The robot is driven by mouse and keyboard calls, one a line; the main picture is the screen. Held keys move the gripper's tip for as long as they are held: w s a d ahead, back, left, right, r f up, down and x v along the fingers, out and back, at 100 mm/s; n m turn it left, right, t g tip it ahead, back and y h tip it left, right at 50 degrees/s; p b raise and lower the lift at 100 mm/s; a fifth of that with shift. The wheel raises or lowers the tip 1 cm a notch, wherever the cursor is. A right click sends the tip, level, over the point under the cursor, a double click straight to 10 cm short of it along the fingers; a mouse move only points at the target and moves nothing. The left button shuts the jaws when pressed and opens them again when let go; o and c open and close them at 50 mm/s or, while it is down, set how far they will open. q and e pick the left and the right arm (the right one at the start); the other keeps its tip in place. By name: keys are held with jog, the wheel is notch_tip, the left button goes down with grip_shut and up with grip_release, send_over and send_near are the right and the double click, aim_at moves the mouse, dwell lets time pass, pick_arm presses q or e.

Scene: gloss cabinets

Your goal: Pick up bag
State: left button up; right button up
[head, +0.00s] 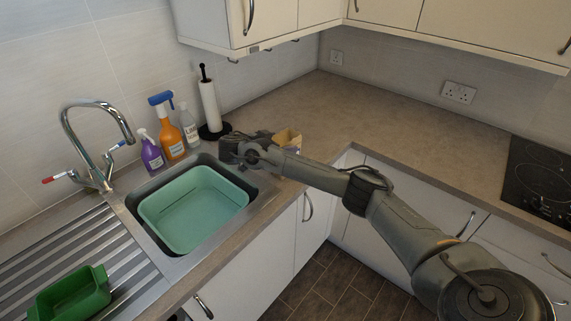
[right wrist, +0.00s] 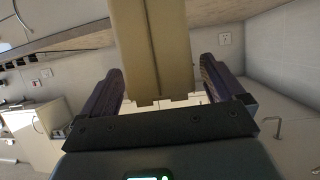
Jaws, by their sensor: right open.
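The bag is a small tan, paper-like bag (head: 289,138) on the counter, right of the sink in the head view. My arm hides its lower part there. In the right wrist view the bag (right wrist: 150,45) is a tall tan shape with a vertical crease and a notched edge. It stands between the two purple-dark fingers of my right gripper (right wrist: 160,72), which are spread apart with a visible gap on the right side. In the head view my right gripper (head: 268,138) is beside the bag's left side. My left gripper is not in view.
The counter (head: 400,130) is clear up to the black hob (head: 540,180).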

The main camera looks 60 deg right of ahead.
aim_at(286, 142)
jog(key=shift+p+x, duration=0.3)
jog(key=shift+x, duration=0.85)
jog(key=shift+s+d+f, duration=0.1)
jog(key=shift+d, duration=0.25)
jog(key=c, duration=1.5)
